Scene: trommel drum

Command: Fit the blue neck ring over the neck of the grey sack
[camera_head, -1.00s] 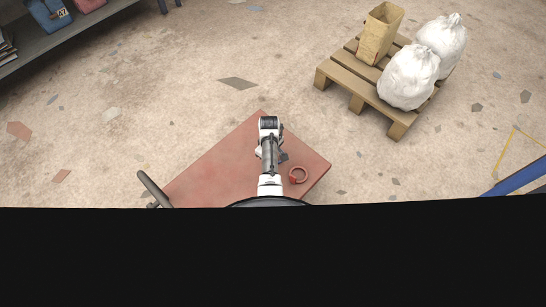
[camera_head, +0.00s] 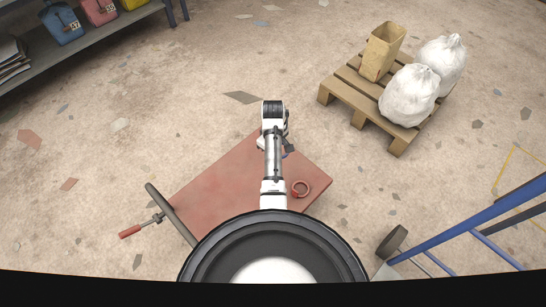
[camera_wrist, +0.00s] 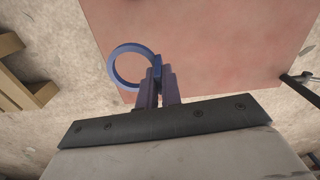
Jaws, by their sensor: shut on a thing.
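The blue neck ring (camera_wrist: 113,68) shows in the wrist view, its round opening to the left of my fingers. My gripper (camera_wrist: 160,88) is shut on the ring's short tab. The ring is over the edge of the red tabletop and the floor in that view. In the head view my arm hides most of the gripper, and only a small bit of blue shows beside it. Two whitish-grey sacks, a nearer one (camera_head: 409,96) and a farther one (camera_head: 443,62), stand on a pallet, each with a gathered top. I cannot tell which one is the grey sack.
The wooden pallet (camera_head: 343,104) also carries an open tan paper bag (camera_head: 382,52). A red ring (camera_head: 293,190) lies on the red cart top (camera_head: 215,190). A blue frame (camera_head: 470,222) stands at right. Bare floor separates cart and pallet.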

